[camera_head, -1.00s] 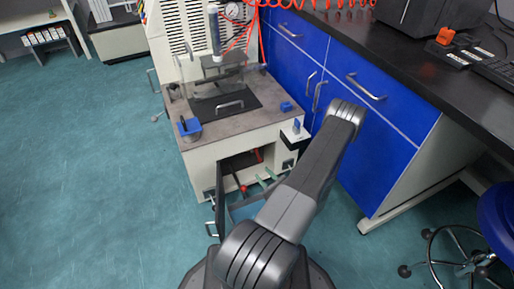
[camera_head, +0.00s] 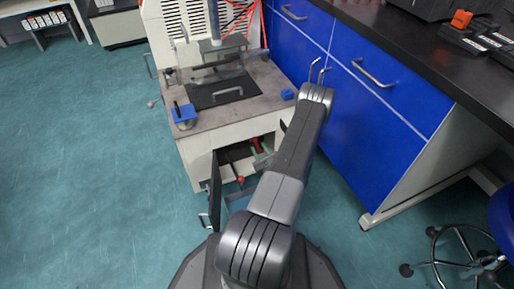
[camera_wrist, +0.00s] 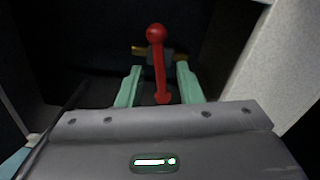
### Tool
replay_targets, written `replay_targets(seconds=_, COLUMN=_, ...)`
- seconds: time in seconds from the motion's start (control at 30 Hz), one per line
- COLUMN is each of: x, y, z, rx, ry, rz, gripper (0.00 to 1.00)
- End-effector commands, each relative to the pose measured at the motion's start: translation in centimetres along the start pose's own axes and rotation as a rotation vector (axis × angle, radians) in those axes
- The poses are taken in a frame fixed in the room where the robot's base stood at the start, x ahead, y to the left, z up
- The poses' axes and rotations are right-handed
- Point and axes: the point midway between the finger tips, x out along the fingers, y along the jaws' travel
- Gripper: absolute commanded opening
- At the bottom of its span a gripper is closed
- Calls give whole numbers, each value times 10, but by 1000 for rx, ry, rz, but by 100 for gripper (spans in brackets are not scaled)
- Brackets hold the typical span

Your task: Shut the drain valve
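The drain valve shows in the wrist view as a red lever (camera_wrist: 159,70) with a red ball end (camera_wrist: 156,33) and a brass-coloured body (camera_wrist: 138,50) behind it. My gripper (camera_wrist: 159,66) is open, with one green finger on each side of the lever and visible gaps between. In the head view my gripper (camera_head: 262,158) is at the open lower compartment of the white machine (camera_head: 205,142). A red ball (camera_head: 240,180) and another red part (camera_head: 255,145) show there. My arm hides part of the compartment, and I cannot tell which red part is the lever between my fingers.
The compartment's dark door (camera_head: 215,190) stands open to the left of my arm. Blue drawers (camera_head: 365,130) stand close on the right. In the wrist view a pale wall (camera_wrist: 265,60) is on the right. The floor (camera_head: 90,170) on the left is clear.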

Motion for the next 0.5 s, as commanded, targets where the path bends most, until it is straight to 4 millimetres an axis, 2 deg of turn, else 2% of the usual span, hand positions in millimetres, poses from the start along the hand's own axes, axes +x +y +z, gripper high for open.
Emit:
replay_targets(seconds=0.1, x=17, y=1, z=-1, rx=-2, ry=-1, rz=2, gripper=33)
replay_targets(seconds=0.2, x=26, y=0, z=-1, rx=-1, ry=-1, rz=1, gripper=33)
replay_targets(seconds=0.5, x=31, y=0, z=0, rx=0, ry=0, rz=0, gripper=33)
